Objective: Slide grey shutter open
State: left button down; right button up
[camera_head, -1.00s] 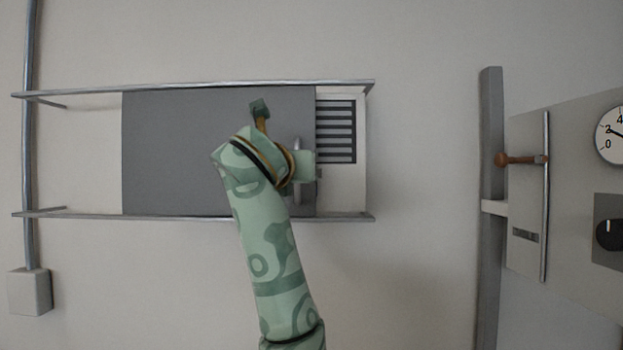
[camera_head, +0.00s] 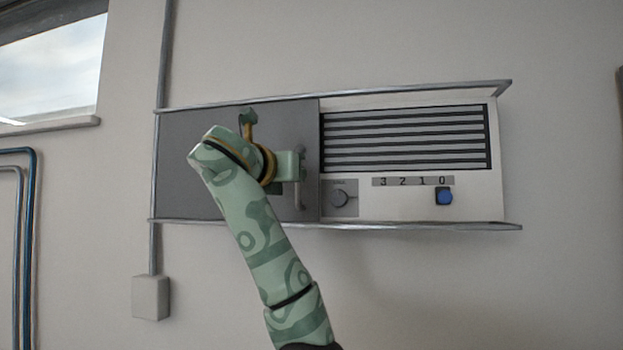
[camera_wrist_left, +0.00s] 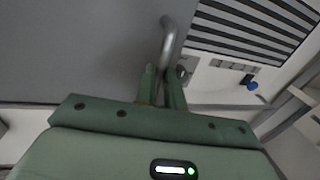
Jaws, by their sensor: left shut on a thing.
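The grey shutter (camera_head: 190,135) hangs between two horizontal metal rails on the wall and covers the left part of the space between them. Its upright metal handle (camera_head: 299,195) is near its right edge; the handle also shows in the left wrist view (camera_wrist_left: 171,38). My left gripper (camera_head: 299,167) is shut on the handle, with its two fingers (camera_wrist_left: 163,80) on either side of the bar in the left wrist view. My forearm and wrist hide part of the shutter. My right gripper is not in view.
A conduit with a wall box (camera_head: 151,297) runs down near the shutter's left end.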

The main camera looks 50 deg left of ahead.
pick_arm(q)
jog(key=c, duration=1.5)
grip_release()
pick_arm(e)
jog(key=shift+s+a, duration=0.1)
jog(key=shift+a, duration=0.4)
